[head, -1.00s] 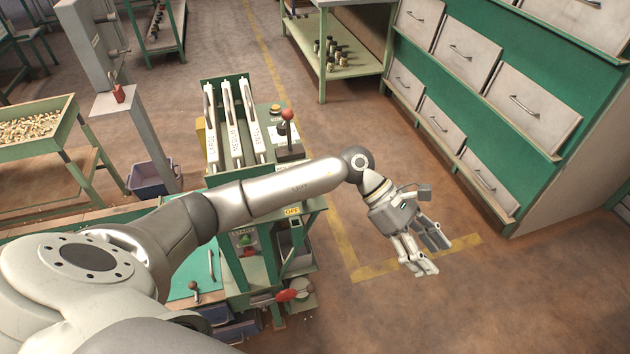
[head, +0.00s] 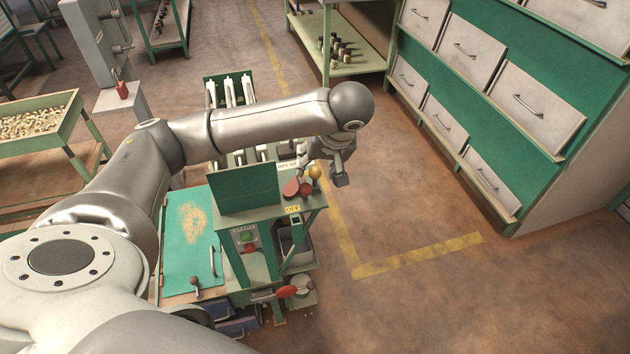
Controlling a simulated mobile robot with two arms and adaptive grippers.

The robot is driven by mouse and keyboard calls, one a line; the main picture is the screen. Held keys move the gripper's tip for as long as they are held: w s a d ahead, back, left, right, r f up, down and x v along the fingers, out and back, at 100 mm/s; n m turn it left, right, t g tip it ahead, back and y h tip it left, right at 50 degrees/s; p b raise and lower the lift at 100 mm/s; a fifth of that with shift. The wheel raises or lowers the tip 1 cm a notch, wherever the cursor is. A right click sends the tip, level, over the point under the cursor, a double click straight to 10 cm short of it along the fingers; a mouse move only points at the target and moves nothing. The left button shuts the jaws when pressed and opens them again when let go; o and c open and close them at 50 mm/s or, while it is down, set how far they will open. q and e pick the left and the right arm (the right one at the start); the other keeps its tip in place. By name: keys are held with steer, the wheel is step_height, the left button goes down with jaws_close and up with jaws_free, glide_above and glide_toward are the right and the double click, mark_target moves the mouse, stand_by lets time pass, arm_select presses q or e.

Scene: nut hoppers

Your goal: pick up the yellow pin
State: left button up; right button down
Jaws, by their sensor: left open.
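A small yellow round-topped piece (head: 314,172), which looks like the yellow pin, stands at the right edge of the green machine's top, beside red pieces (head: 291,187). Its lower part is hard to make out. My left gripper (head: 323,177) reaches down here from the arm above, partly hidden under my wrist. Its fingers are apart, with the yellow top showing between or just in front of them; I cannot tell whether they touch it. My right gripper is not in view.
The green machine (head: 245,190) has an upright green panel, white-railed hoppers behind it and a red knob (head: 287,291) low in front. Drawer cabinets (head: 470,60) stand at right. A tray of brass nuts (head: 36,122) is at left. The floor right of the machine is clear.

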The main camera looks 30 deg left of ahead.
mark_target(316, 170)
arm_select(q)
steer(key=x, duration=0.2)
steer(key=p+x, duration=0.1)
steer(key=x, duration=0.2)
steer(key=shift+w+f+p, duration=0.25)
steer(key=shift+w+p, duration=0.05)
steer(key=shift+w+a+f, duration=0.1)
steer(key=shift+f, duration=0.2)
steer(key=shift+c, duration=0.3)
